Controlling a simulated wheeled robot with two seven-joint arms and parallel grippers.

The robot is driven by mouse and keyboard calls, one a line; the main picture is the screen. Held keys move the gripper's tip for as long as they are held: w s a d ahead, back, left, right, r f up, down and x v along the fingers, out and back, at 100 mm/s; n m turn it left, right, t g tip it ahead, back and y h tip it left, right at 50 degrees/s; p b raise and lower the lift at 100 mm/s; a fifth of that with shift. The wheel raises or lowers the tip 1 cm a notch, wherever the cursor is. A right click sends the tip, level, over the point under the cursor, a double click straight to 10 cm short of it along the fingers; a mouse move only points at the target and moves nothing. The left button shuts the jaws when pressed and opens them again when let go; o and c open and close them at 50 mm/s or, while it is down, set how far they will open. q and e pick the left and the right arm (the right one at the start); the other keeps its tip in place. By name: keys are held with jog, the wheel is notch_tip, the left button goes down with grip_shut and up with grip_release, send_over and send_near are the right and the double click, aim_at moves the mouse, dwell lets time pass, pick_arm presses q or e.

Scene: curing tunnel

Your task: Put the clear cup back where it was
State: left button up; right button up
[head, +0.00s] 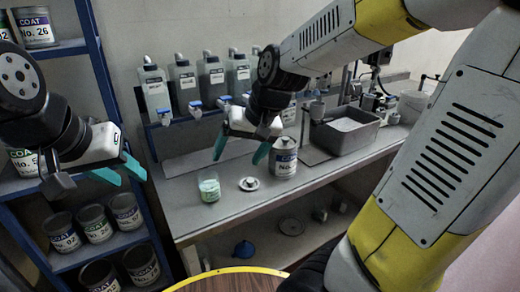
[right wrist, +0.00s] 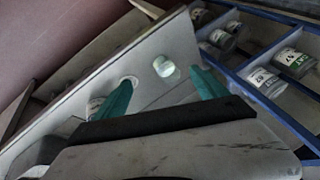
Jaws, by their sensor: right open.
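The clear cup (head: 209,188) stands upright on the grey bench near its front left edge, with pale green contents inside. It also shows in the right wrist view (right wrist: 163,67), beyond and between the fingertips. My right gripper (head: 241,152) is open and empty, above and slightly right of the cup, not touching it; its teal fingers also show in the right wrist view (right wrist: 163,92). My left gripper (head: 121,174) is open and empty at the left, in front of the shelf rack and away from the cup.
A white lid (head: 248,184) and a labelled can (head: 284,160) stand right of the cup. A grey basin (head: 346,131) is further right. Several bottles (head: 182,80) line the back wall. A blue rack (head: 98,60) with coat cans is left.

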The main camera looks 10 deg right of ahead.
jog(key=s+d+r+t, duration=0.1)
jog(key=s+d+r, duration=0.1)
jog(key=s, duration=0.3)
jog(key=s+d+r+t+h, duration=0.1)
jog(key=s+d+r, duration=0.2)
jog(key=s, duration=0.2)
jog(key=shift+s+d+r+n+h, duration=0.2)
jog(key=shift+s+d+n+h, duration=0.1)
jog(key=shift+s+d, duration=0.05)
